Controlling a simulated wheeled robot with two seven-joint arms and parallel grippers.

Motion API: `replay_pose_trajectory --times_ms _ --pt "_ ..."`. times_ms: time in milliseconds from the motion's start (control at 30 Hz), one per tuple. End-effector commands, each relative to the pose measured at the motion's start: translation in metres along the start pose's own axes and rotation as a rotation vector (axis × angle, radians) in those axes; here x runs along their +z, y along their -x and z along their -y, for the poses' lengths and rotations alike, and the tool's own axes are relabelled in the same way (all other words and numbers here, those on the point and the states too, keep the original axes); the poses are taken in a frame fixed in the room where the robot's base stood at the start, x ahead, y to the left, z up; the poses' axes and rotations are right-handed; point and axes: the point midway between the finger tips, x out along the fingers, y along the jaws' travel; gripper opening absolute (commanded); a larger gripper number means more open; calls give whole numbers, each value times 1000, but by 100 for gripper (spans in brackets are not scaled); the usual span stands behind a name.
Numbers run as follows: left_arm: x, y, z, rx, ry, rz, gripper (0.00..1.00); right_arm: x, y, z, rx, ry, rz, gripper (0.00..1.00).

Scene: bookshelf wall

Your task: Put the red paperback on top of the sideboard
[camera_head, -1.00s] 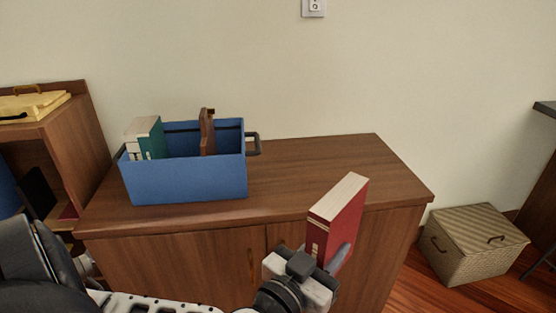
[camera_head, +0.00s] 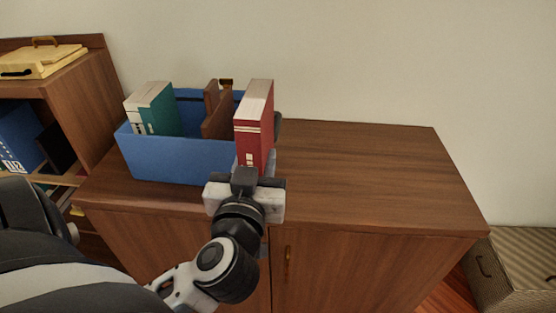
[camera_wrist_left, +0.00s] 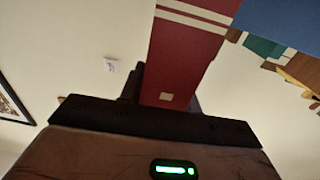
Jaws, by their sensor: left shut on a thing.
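In the left wrist view the red paperback (camera_wrist_left: 185,50) rises from between the jaws (camera_wrist_left: 165,100). My right gripper is not in view.
A blue bin (camera_head: 180,160) on the sideboard's left holds a green book (camera_head: 155,108) and a brown item (camera_head: 216,110). The sideboard's right half is clear. A shelf with a yellow case (camera_head: 40,60) stands left; a woven box (camera_head: 515,270) is on the floor right.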

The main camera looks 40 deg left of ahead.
Motion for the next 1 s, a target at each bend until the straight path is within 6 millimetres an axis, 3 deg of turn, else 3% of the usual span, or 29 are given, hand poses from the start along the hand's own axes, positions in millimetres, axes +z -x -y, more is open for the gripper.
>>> replay_pose_trajectory --times_ms 133,467,600,800,1000 --pt "7 -15 1 -36 5 -12 0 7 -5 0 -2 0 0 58" --pt "38 -79 -40 -32 5 -11 0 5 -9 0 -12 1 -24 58" --pt "68 -96 -50 -32 2 -7 0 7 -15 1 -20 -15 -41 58" --pt "87 -111 -60 -30 2 -9 0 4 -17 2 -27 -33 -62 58" --pt "95 -117 -64 -29 3 -10 0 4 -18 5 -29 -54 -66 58"
